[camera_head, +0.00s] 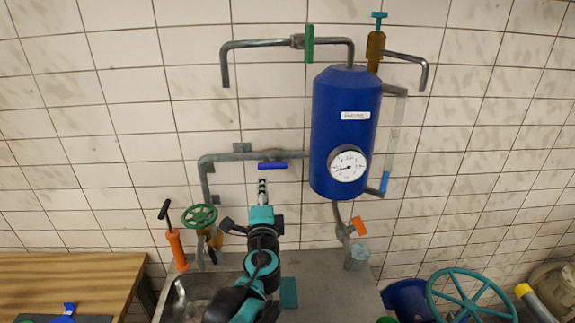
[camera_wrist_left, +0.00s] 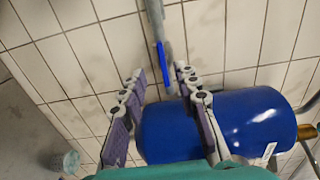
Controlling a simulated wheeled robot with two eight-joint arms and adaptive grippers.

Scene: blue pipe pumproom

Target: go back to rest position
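My left gripper (camera_head: 262,186) reaches up from the bottom centre in the head view, its fingertips just below the blue lever handle (camera_head: 272,166) on the grey wall pipe. In the left wrist view its two fingers (camera_wrist_left: 160,72) are spread apart with nothing between their pads. The blue lever handle (camera_wrist_left: 163,62) shows beyond the gap between the fingertips; I cannot tell the exact distance. My right gripper is in neither view.
A blue tank (camera_head: 344,105) with a gauge (camera_head: 348,165) hangs to the right of my arm. An orange hand pump (camera_head: 177,248), a green handwheel (camera_head: 200,216) and a sink (camera_head: 188,292) are at left. A wooden table (camera_head: 72,275) stands further left.

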